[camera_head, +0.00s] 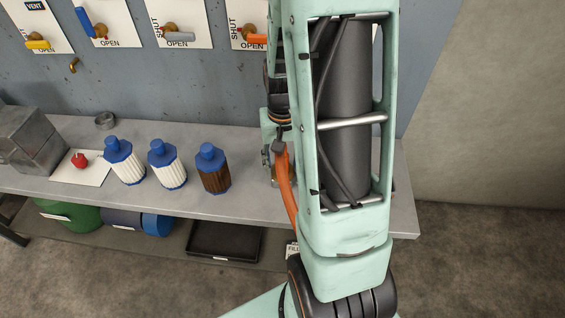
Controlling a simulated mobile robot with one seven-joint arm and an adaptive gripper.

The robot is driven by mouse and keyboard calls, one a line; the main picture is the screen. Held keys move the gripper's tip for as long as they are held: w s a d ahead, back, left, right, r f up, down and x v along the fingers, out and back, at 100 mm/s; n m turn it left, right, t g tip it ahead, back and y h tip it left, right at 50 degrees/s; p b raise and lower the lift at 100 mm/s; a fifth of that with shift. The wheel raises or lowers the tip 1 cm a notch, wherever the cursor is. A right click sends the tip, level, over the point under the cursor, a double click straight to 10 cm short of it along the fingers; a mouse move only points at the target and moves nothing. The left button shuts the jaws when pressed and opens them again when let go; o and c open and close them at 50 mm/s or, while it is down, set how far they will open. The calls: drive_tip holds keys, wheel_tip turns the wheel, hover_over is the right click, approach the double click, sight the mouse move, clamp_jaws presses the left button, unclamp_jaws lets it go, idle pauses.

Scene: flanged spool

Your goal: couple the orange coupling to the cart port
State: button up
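My own pale green arm stands upright in front of the camera and covers the right half of the bench. An orange hose (285,188) curves down beside the arm's left edge, with a dark grey piece at its upper end. I cannot make out the orange coupling itself. Part of my gripper (267,152) seems to show in a narrow strip left of the arm, near the top of the hose. Its fingers are too small and covered to read, and I cannot tell whether it holds anything. The cart port is not identifiable; a small label reading "FILL" (292,249) shows low beside the arm.
Valve plates (182,22) line the wall. A black tray (224,240) and rolls (73,214) sit below.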

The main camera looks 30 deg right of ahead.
wheel_tip(320, 180, up, 12)
drive_tip(key=shift+r, duration=0.1)
idle(0.5)
idle(0.4)
